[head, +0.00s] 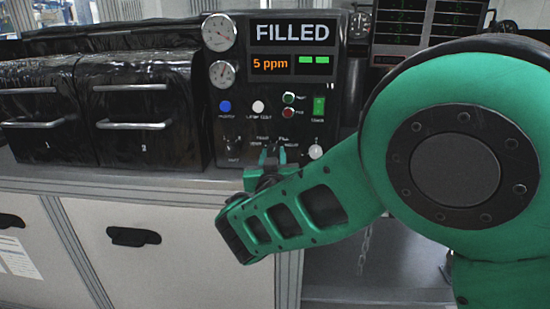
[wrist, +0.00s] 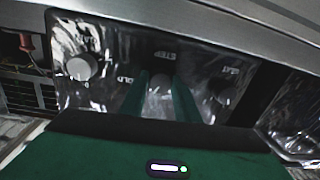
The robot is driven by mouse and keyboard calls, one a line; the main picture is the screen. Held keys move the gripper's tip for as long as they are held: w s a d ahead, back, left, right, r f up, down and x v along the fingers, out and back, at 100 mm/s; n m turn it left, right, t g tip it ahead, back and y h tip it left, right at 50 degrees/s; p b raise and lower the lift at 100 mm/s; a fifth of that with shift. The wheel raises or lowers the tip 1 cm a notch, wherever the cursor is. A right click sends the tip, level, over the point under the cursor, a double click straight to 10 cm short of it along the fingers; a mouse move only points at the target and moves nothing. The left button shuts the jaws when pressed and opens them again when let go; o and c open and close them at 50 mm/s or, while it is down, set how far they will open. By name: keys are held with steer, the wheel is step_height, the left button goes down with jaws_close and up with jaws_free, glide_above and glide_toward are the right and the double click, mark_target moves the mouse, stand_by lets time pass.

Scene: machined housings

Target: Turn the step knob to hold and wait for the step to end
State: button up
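The black control panel (head: 300,108) stands at the counter's back, with a screen (head: 295,33) reading "FILLED". Below it an orange "5 ppm" and two green bars are lit. My gripper (head: 273,154) is at the panel's lower row. In the wrist view its two green fingers (wrist: 160,92) stand one on each side of the middle knob (wrist: 158,86), which I take as the step knob.
Another knob (head: 232,146) is left of my gripper and a white round piece (head: 316,152) is right. Blue and white buttons, small red and green lamps and a green switch (head: 319,106) sit above. Two gauges (head: 219,32) are at upper left. Black drawers (head: 140,110) stand left.

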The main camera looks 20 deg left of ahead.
steer(key=shift+c, duration=0.7)
steer(key=shift+m, duration=0.3)
steer(key=m, duration=0.2)
steer(key=shift+f+m, duration=0.1)
steer(key=shift+m, duration=0.3)
steer(key=m, duration=0.5)
steer(key=shift+m+t, duration=0.3)
steer(key=shift+f, duration=0.1)
steer(key=o, duration=1)
steer(key=shift+o, duration=0.2)
steer(key=shift+s, duration=0.15)
